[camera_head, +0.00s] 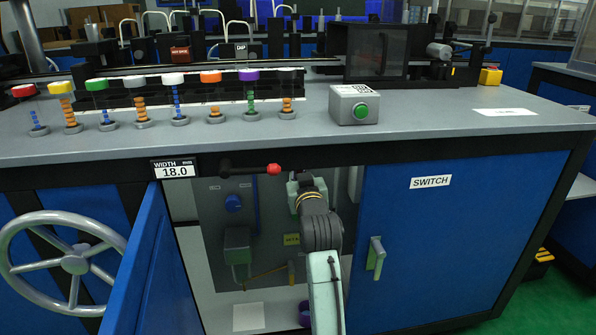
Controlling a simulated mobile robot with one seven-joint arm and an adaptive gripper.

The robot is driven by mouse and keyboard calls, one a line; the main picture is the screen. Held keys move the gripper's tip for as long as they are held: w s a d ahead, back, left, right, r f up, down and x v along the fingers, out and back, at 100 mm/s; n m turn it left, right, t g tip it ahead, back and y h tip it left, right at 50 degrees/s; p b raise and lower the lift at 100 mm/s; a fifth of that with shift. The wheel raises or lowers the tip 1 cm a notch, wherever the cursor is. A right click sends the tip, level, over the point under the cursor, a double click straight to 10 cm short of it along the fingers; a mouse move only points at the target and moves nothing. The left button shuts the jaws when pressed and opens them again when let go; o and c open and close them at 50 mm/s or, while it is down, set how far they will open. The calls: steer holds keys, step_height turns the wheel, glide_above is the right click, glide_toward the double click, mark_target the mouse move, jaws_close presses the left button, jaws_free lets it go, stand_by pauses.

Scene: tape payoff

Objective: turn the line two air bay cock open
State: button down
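The bay under the bench is open, with a grey panel (215,217) inside. I cannot tell for certain which fitting is the line two air cock. My arm reaches up in front of the bay, its wrist end (299,188) before the panel's right part. The fingers are not distinguishable, and the arm hides part of the panel.
A black lever with a red end (273,169) sticks out under the bench edge. The blue door (146,262) stands open at left, near a handwheel (74,263). The closed SWITCH door (432,245) is right of my arm. Spools and a green button (361,111) are on top.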

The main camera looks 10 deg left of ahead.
steer(key=shift+w+d+r+n+b, duration=0.25)
steer(key=shift+d+r+n, duration=0.35)
steer(key=shift+n, duration=2.15)
steer(key=shift+w+d+r+n+b, duration=0.2)
steer(key=shift+d+r+n, duration=0.4)
steer(key=shift+n, duration=2.2)
steer(key=shift+w+d+r+n+b, duration=0.35)
steer(key=shift+r+n, duration=0.45)
steer(key=shift+n, duration=1.95)
steer(key=shift+s, duration=0.1)
steer(key=c, duration=1.7)
jaws_free()
steer(key=shift+o, duration=0.5)
steer(key=shift+f, duration=0.1)
